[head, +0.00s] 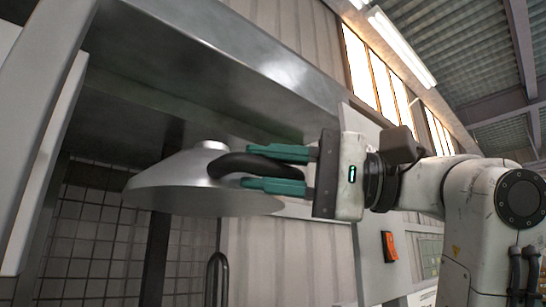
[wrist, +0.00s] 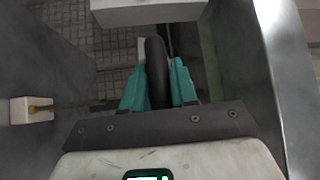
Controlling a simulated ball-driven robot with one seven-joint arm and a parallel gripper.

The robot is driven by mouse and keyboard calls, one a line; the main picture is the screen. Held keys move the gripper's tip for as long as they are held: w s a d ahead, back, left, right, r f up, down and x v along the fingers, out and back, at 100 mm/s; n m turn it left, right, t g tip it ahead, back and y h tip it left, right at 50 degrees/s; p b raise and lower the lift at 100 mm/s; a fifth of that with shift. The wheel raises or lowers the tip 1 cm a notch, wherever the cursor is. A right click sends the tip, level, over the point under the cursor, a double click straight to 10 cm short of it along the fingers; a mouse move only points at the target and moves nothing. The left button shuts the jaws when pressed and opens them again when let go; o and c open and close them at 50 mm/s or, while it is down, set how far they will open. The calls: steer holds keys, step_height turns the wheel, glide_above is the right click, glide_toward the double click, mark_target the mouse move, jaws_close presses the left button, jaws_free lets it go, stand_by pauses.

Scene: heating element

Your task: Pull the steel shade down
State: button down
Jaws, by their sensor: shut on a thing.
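The steel shade (head: 185,190) is a wide, shallow metal cone hanging under the metal housing in the head view, with a small light knob on top. A black curved handle (head: 225,165) stands out from its side toward my arm. My gripper (head: 245,167) comes from the right, its two green fingers above and below the handle, shut on it. In the wrist view the black handle (wrist: 157,70) runs between the green fingers of my gripper (wrist: 158,75). The shade's body is hard to make out in the wrist view.
A large metal housing (head: 220,50) overhangs the shade closely. A dark post (head: 157,255) stands below and behind it. A grid wall (head: 90,235) is at the back, and a curved metal bar (head: 217,275) rises below. An orange switch (head: 389,246) sits on a panel to the right.

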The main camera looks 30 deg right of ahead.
steer(key=shift+f, duration=1)
steer(key=shift+f+b, duration=0.1)
steer(key=shift+b, duration=0.2)
steer(key=c, duration=1)
jaws_free()
steer(key=shift+o, duration=0.2)
steer(key=b+v, duration=0.2)
steer(key=v, duration=0.8)
steer(key=shift+s+d+b, duration=0.2)
steer(key=shift+d+b, duration=0.1)
steer(key=shift+d, duration=0.1)
